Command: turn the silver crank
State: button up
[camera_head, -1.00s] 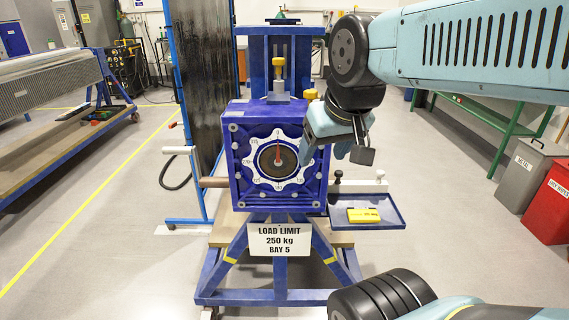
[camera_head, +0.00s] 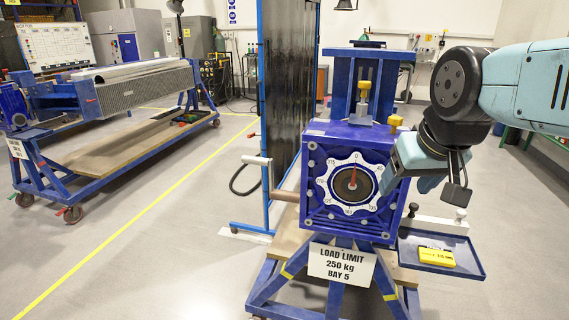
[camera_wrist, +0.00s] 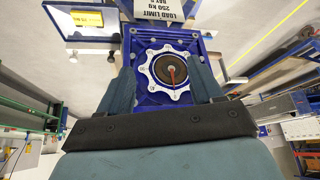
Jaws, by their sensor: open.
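The blue rotary jig (camera_head: 318,205) stands on a blue frame and carries a scalloped silver dial ring (camera_head: 328,183) with a dark centre and a red pointer. My gripper (camera_head: 441,187) is open and empty, in front of the jig's right side, on the opposite side from the crank. In the wrist view, my gripper's fingers (camera_wrist: 161,72) stand apart with the dial between them in the picture.
A blue tray (camera_head: 475,270) with a yellow box (camera_head: 437,257) sticks out at the jig's lower right. A dark strip curtain (camera_head: 280,90) on a blue post stands close behind the crank. Floor at the left is open up to another blue trolley (camera_head: 75,185).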

aim_at(280, 194)
jog(key=z, duration=0.6)
jog(key=k, duration=1)
jog(key=u, duration=0.65)
jog(key=i, duration=1.35)
jog(key=z, duration=0.05)
